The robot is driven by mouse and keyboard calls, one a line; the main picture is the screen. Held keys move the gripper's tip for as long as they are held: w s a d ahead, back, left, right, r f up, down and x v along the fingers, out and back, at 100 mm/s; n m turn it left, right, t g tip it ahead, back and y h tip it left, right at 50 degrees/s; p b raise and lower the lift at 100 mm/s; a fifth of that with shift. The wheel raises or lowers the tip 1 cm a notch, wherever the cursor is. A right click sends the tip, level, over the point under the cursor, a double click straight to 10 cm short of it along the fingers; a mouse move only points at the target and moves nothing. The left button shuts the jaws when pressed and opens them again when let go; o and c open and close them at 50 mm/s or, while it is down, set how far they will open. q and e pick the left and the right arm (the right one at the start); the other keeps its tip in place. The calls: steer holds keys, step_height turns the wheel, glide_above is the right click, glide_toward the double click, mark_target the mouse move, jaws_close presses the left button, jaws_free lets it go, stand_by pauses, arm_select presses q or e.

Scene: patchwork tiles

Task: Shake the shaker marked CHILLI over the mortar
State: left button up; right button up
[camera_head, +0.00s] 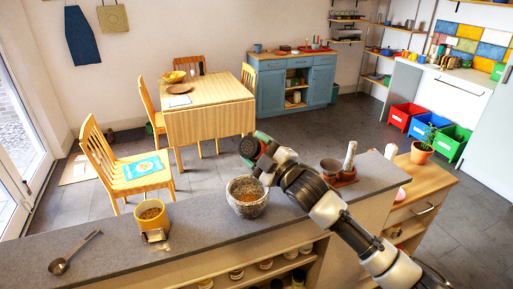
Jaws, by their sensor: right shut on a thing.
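The mortar (245,208) is a grey stone bowl standing on the grey counter, with brownish contents inside. My right gripper (265,153) comes in from the lower right and is above the mortar's far right side. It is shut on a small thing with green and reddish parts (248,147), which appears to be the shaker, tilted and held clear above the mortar. No CHILLI lettering can be read, and my gripper hides part of the thing. My left gripper is not in view.
A metal scoop (60,266) lies at the counter's left. A brown cup (330,166) and a pale upright object (350,155) stand on a tray at the right. Counter between pot and mortar is clear.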

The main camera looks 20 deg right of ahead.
mark_target(257, 138)
step_height(257, 138, up, 2)
steer(key=m+h+p, duration=0.1)
steer(key=m+p, duration=0.5)
steer(key=p, duration=0.1)
steer(key=shift+r+m+h, duration=0.2)
steer(key=shift+m+h, duration=0.1)
steer(key=shift+h, duration=0.1)
steer(key=shift+a+m+g+p, duration=0.1)
steer(key=shift+m+g+p, duration=0.3)
steer(key=shift+m, duration=0.3)
steer(key=shift+r+m+h+b, duration=0.15)
steer(key=shift+m+h+b, duration=0.15)
steer(key=shift+m, duration=0.8)
steer(key=shift+r+m+g, duration=0.2)
steer(key=shift+m+g, duration=0.1)
steer(key=shift+m, duration=0.8)
